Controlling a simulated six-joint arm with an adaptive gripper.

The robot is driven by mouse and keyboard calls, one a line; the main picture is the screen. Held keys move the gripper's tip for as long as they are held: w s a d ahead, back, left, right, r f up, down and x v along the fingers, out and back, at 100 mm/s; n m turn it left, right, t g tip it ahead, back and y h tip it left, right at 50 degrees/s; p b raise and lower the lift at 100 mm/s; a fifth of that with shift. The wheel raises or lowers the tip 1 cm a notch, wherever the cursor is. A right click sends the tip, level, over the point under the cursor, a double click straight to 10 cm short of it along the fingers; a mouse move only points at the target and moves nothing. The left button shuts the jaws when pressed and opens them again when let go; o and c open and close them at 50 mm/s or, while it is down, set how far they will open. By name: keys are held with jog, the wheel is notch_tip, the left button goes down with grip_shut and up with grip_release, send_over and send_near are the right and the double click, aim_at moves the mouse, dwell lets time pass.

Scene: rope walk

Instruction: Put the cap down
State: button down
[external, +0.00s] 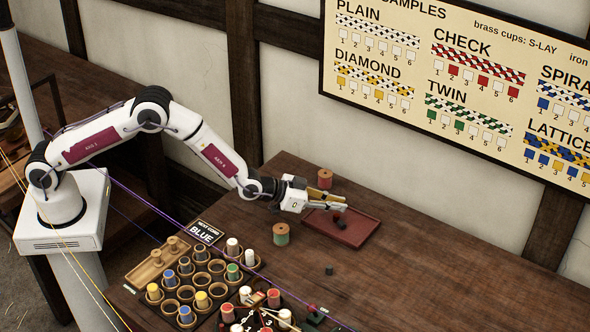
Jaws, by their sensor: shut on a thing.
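My gripper (338,204) reaches out over a dark red tray (366,233) on the bench. Its fingers are shut on a small dark piece, which seems to be the cap (339,217), just below the fingertips. The piece is small and partly hidden by the fingers. Another dark shape lies right by it over the tray floor, and I cannot tell whether they touch. Whether the cap touches the tray is not clear.
A red spool (324,180) stands behind my gripper and a green spool (281,235) in front. A small dark cylinder (328,270) stands alone on the bench. A bobbin rack (202,268) is at front left. The bench to the right is clear.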

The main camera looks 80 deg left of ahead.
jog(key=shift+f, duration=1.1)
jog(key=shift+f, duration=0.15)
jog(key=c, duration=2)
grip_release()
jog(key=shift+c, duration=0.2)
jog(key=v, duration=1.2)
jog(key=shift+r, duration=0.2)
